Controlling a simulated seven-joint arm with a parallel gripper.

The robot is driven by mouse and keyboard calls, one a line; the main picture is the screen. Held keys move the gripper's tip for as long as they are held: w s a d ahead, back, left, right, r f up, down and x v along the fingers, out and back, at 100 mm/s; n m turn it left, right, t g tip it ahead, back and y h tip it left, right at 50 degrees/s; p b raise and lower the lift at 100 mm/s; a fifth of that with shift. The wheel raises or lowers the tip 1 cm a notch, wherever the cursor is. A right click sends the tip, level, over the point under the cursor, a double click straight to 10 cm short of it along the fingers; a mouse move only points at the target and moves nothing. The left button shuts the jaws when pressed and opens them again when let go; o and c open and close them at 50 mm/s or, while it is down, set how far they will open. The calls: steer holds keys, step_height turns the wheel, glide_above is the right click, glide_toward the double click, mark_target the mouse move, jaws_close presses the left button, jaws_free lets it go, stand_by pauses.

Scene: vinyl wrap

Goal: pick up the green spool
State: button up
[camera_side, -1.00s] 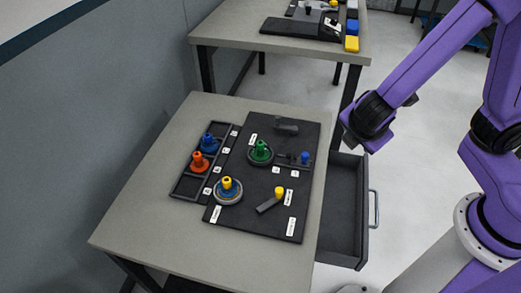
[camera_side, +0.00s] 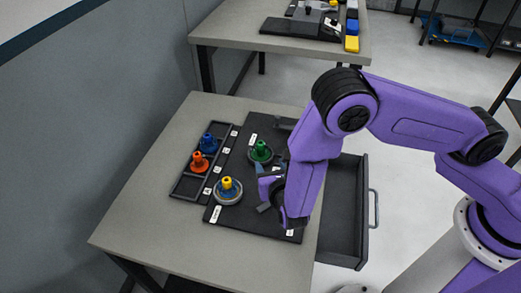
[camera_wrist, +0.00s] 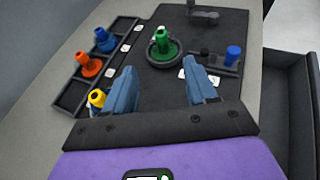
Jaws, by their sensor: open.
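The green spool (camera_side: 260,151) stands upright in a round dark holder on the black mat (camera_side: 223,170). It also shows in the wrist view (camera_wrist: 162,40), ahead of the fingers and centred between them. My gripper (camera_side: 262,190) is over the right part of the mat, on the near side of the green spool. In the wrist view, its two blue-grey fingers (camera_wrist: 159,66) are spread apart with nothing between them. The spool is apart from both fingers. My gripper hides part of the mat in the side view.
A yellow spool (camera_side: 227,184) stands near, left of the gripper. A dark tray (camera_side: 183,188) holds a blue spool (camera_side: 208,142) and an orange spool (camera_side: 199,160). A small blue knob (camera_wrist: 233,53) stands right of the green spool. An open drawer (camera_side: 345,215) juts out at the right.

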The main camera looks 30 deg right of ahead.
mark_target(261, 144)
steer(key=x, duration=1.6)
steer(key=shift+w+d+r, duration=0.1)
steer(key=shift+d, duration=0.1)
steer(key=c, duration=1.1)
